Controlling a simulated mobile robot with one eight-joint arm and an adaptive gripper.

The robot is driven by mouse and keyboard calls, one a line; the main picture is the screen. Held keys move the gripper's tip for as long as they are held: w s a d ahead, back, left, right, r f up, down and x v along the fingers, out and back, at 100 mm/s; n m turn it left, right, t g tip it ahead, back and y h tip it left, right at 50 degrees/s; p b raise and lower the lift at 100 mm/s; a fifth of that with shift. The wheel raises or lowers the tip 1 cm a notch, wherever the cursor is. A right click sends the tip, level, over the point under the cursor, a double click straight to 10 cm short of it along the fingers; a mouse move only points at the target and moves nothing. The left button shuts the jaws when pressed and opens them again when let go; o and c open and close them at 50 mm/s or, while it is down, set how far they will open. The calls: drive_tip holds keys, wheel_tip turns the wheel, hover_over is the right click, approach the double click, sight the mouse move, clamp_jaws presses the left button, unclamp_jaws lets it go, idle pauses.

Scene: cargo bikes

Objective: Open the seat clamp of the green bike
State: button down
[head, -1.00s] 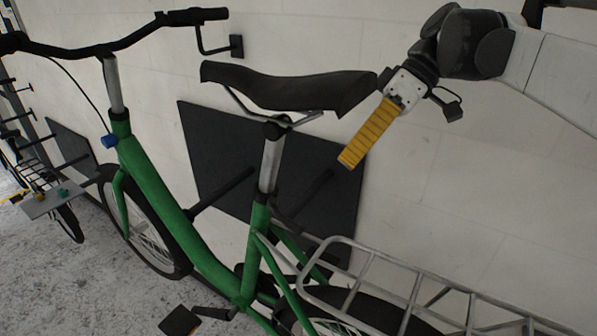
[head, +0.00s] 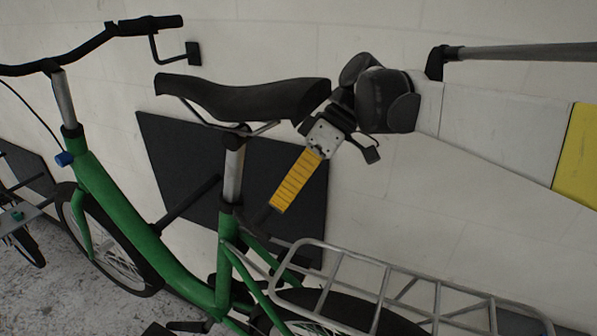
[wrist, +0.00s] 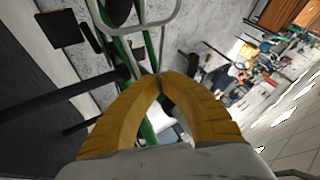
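The green bike (head: 128,210) stands along the wall with its black saddle (head: 240,98) on a silver seat post (head: 233,172).
A silver rear rack (head: 350,262) lies below and right of my gripper. A dark wall panel (head: 185,160) with a black bar (head: 190,205) is behind the bike. A grey rail (head: 520,53) is at upper right.

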drive_tip(key=s, duration=0.1)
drive_tip(key=s+a, duration=0.1)
drive_tip(key=s+a+f+p, duration=0.1)
drive_tip(key=shift+s+a, duration=0.1)
drive_tip(key=shift+s, duration=0.3)
drive_tip(key=shift+s, duration=0.1)
